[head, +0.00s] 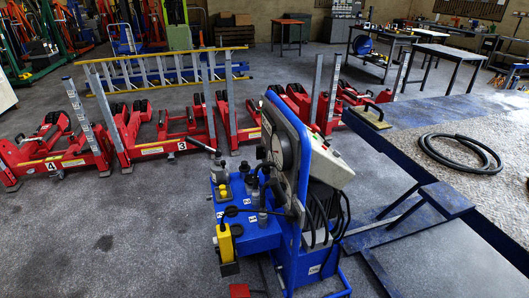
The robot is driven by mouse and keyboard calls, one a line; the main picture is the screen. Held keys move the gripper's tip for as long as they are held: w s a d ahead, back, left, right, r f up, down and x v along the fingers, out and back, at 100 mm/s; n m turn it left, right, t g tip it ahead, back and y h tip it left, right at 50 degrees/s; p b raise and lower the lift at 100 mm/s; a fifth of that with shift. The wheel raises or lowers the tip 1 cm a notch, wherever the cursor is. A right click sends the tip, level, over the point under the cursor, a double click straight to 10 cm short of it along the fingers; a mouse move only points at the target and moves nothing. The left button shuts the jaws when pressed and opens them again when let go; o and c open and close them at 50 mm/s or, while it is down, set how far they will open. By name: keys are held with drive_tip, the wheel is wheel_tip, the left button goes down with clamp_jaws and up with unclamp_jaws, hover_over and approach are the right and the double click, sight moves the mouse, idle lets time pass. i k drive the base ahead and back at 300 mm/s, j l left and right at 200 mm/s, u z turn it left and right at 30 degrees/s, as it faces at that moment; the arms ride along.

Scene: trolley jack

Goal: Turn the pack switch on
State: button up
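A blue wheeled power pack (262,232) stands upright in the middle foreground. It carries large round gauges or reels on its face and black hoses on its right side. A sloped pale control box (330,168) sits at its upper right, with small dark and coloured marks on top. I cannot tell which mark is the pack switch, nor its position. A yellow-and-black handset (225,242) hangs at the pack's front left. My gripper is not in view.
Red numbered jacks (165,140) line the floor behind the pack. A raised platform (440,125) with a coiled black hose (461,153) lies to the right. A small red item (239,290) is on the floor in front. Grey floor at left front is clear.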

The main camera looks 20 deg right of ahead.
sight(260, 153)
drive_tip(key=z, duration=0.2)
drive_tip(key=i+j+u, duration=0.1)
drive_tip(key=u, duration=1.1)
drive_tip(key=i+u, duration=0.15)
drive_tip(key=i, duration=1.85)
drive_tip(key=i+z, duration=0.25)
drive_tip(key=i, duration=0.25)
drive_tip(key=i+j+z, duration=0.3)
drive_tip(key=i, duration=0.15)
drive_tip(key=i+j+z, duration=0.25)
drive_tip(key=i, duration=0.2)
drive_tip(key=l+z, duration=0.1)
drive_tip(key=z, duration=1.2)
